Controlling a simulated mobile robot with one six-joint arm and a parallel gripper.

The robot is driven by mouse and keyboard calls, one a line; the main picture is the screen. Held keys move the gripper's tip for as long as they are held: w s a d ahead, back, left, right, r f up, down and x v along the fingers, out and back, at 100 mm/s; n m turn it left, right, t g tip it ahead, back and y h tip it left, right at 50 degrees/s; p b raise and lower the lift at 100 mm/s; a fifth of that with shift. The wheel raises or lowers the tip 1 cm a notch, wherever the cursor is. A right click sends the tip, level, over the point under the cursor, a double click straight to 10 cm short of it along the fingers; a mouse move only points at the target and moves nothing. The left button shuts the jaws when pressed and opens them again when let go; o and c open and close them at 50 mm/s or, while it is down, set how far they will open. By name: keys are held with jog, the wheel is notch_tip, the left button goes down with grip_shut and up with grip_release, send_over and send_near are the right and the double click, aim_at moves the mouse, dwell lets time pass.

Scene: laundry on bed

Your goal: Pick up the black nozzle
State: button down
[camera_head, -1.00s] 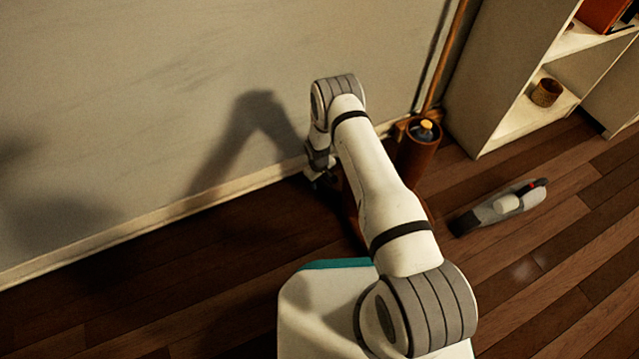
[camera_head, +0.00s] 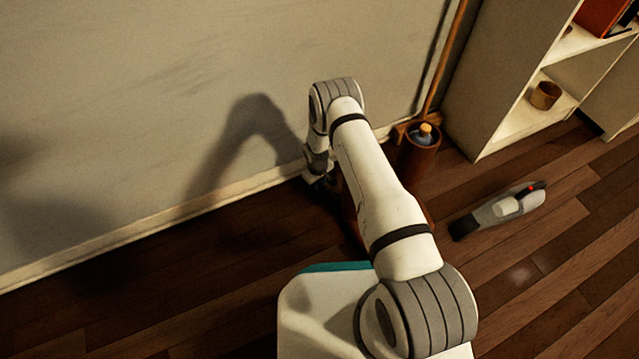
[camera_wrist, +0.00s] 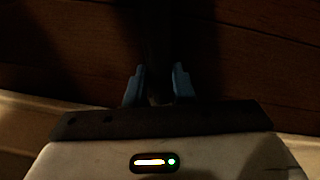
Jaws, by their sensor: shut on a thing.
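In the wrist view, my gripper (camera_wrist: 157,88) has its two blue fingers closed on either side of a long dark piece, the black nozzle (camera_wrist: 157,45). The nozzle runs up the picture between the fingers, and its outline is hard to make out against the dark floor. In the head view, my gripper (camera_head: 318,180) is low by the foot of the wall, partly hidden by my arm. The nozzle cannot be made out in that view.
A grey handheld vacuum (camera_head: 500,210) lies on the wooden floor to the right. A brown bin (camera_head: 418,150) with a bottle in it stands by the wall, just right of my arm. A white shelf (camera_head: 505,80) stands at the upper right. Floor at left is clear.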

jog(key=s+a+r+p, duration=0.5)
jog(key=s+a+r, duration=0.2)
jog(key=a, duration=0.4)
jog(key=shift+a+r+p, duration=0.3)
jog(key=shift+r+p, duration=0.05)
jog(key=shift+r, duration=0.05)
jog(key=shift+s, duration=0.1)
